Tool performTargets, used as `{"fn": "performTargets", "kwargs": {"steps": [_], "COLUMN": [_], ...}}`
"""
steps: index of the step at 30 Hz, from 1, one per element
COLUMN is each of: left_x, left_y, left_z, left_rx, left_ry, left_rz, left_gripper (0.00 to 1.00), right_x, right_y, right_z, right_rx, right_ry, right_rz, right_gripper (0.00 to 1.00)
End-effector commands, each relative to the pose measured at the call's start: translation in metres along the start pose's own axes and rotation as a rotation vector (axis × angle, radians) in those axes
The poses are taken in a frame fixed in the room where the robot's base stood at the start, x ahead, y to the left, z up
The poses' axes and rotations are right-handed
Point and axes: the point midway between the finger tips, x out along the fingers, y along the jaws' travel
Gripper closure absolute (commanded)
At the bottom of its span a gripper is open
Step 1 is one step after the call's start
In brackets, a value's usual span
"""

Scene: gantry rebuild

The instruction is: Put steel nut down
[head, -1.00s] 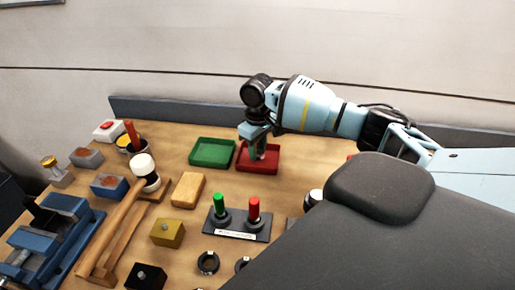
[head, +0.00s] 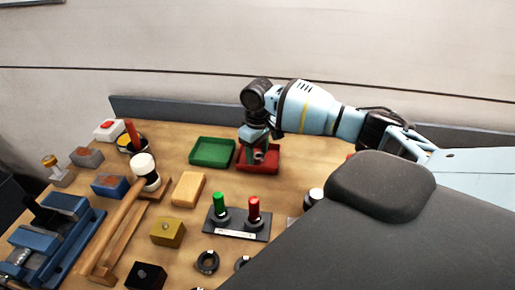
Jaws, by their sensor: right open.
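My right gripper (head: 257,154) is open, low over the red tray (head: 274,161) at the back of the bench. A small grey ring-like piece, which looks like the steel nut (head: 259,156), shows at its fingertips in the tray. The fingers partly cover it, so I cannot tell whether it touches the tray floor. My left gripper is not in view.
A green tray (head: 212,152) stands just left of the red tray. In front are a stand with green and red pegs (head: 237,224), a yellow block (head: 188,188), a mallet (head: 144,166) and a blue vise (head: 52,238). Black rings (head: 207,262) lie at the front.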

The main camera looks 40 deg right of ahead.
Motion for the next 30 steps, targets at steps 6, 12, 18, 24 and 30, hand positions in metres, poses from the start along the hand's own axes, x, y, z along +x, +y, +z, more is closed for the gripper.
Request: {"fn": "performTargets", "kwargs": {"steps": [6,12,18,24,30], "left_x": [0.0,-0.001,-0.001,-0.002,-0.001], "left_y": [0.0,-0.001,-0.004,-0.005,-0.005], "left_z": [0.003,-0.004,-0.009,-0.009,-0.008], "left_rx": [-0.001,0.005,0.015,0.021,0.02], "left_ry": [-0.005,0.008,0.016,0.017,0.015], "left_rz": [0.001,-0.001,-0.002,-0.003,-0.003], "left_gripper": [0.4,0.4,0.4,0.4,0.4], "right_x": [-0.016,-0.058,-0.097,-0.123,-0.132], "right_y": [0.001,0.0,0.0,0.0,0.0], "right_z": [-0.001,-0.001,-0.001,-0.001,0.0], "right_rx": [0.001,0.0,0.0,0.0,0.0], "right_ry": [0.002,0.007,0.005,0.002,0.0], "right_rz": [0.001,0.0,-0.001,-0.001,-0.001], "right_gripper": [0.48,0.48,0.48,0.48,0.48]}}
